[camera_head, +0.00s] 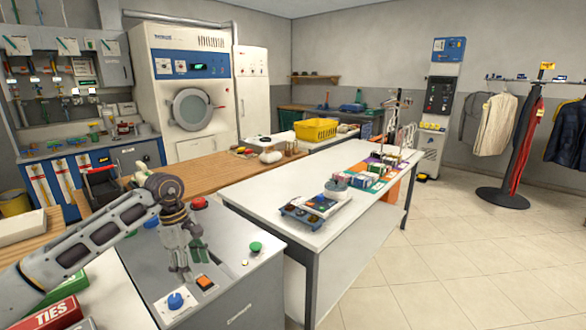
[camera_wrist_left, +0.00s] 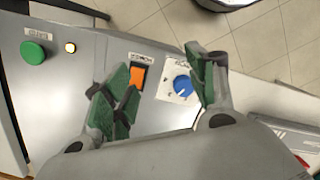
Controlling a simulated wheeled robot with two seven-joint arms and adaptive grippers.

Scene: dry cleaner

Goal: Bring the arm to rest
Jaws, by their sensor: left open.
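My left arm comes in from the left in the head view. Its gripper (camera_head: 187,262) points down over the grey control panel (camera_head: 240,292). In the left wrist view the gripper (camera_wrist_left: 165,98) is open, its green-padded fingers spread apart with nothing between them. Beyond the fingers, the panel carries an orange square switch (camera_wrist_left: 138,76) and a blue knob (camera_wrist_left: 182,85). A green button (camera_wrist_left: 33,53) and a small lit lamp (camera_wrist_left: 70,47) sit to the left. Whether the fingertips touch the panel cannot be told. My right gripper does not show.
A red button (camera_head: 199,203) stands at the panel's back edge. A white table (camera_head: 345,215) with trays lies to the right. Red and green boxes (camera_head: 55,312) lie at the lower left.

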